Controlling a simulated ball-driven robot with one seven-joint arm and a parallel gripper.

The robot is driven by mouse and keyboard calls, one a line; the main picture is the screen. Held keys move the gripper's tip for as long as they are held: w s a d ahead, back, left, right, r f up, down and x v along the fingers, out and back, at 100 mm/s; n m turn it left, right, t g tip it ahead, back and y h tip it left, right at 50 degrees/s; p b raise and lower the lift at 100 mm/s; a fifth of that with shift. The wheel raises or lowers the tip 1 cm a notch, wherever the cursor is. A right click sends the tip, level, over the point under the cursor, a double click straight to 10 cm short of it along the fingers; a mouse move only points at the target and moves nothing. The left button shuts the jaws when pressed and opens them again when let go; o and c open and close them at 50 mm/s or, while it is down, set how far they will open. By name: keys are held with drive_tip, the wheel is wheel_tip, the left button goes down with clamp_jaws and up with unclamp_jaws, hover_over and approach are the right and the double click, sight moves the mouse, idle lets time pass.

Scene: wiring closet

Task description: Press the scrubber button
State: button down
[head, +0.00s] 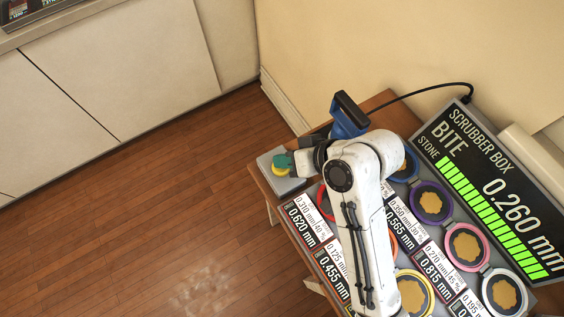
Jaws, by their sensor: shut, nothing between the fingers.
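A yellow button (281,170) sits on a small grey box (285,184) at the left corner of the wooden table. My gripper (284,160) reaches left to it, with teal tips shut and empty. The tips cover part of the button; whether they touch it or hover over it I cannot tell. A dark display panel (489,190) reads "SCRUBBER BOX", "BITE" and "0.260 mm", with a row of lit green bars.
A blue tool with a black handle (349,116) stands behind my arm, near a black cable (430,88). Several coloured rings with tan discs, such as a purple one (431,203), and label cards (301,221) fill the table. Wooden floor (170,200) is open at left.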

drive_tip(key=shift+f, duration=0.45)
idle(0.5)
drive_tip(key=shift+r+p, duration=0.4)
drive_tip(key=shift+p, duration=0.4)
wheel_tip(320, 180, up, 4)
drive_tip(key=p, duration=0.4)
drive_tip(key=shift+r+p, duration=0.5)
drive_tip(key=shift+r, duration=0.5)
